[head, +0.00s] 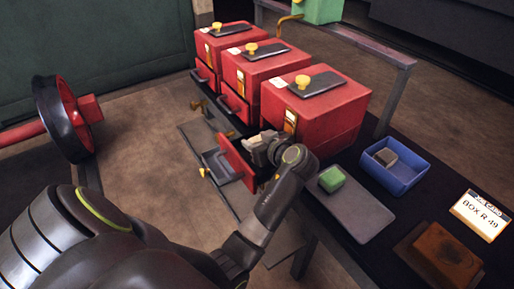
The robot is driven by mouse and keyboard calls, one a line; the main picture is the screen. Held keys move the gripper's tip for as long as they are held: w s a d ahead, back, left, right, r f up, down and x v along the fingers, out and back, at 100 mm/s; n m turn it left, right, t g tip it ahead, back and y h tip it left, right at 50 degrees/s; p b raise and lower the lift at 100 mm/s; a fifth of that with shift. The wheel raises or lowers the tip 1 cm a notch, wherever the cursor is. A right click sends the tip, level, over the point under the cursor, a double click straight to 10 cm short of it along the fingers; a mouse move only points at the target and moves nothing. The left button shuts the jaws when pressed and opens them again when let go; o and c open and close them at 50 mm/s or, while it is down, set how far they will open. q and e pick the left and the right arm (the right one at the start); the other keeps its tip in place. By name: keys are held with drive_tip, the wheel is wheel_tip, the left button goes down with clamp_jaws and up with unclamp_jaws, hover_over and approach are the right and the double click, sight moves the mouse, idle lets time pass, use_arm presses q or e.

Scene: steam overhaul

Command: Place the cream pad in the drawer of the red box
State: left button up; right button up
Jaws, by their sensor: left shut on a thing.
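The nearest of the three red boxes (340,116) has its drawer (236,163) pulled out toward the left, with the red front panel standing clear of the box. My left gripper (259,150) is at the open drawer, just behind its front panel and beside the box. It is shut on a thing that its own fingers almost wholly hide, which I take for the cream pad. No cream pad shows clearly elsewhere. I cannot tell whether the held thing touches the drawer floor. My right gripper is not in view.
Two more red boxes (267,72) (228,45) stand behind. A green block (332,178) lies on a grey mat (362,216). A blue tray (402,178) holds a grey-brown block (385,157). A card (481,216) and a brown pad (445,254) lie right.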

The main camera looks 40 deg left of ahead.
use_arm(q)
wheel_tip(320, 180, down, 2)
drive_tip(key=shift+f, duration=0.25)
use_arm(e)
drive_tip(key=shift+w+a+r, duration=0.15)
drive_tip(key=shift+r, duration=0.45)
use_arm(q)
drive_tip(key=shift+f, duration=0.1)
drive_tip(key=o, duration=1)
drive_tip(key=shift+o, duration=0.2)
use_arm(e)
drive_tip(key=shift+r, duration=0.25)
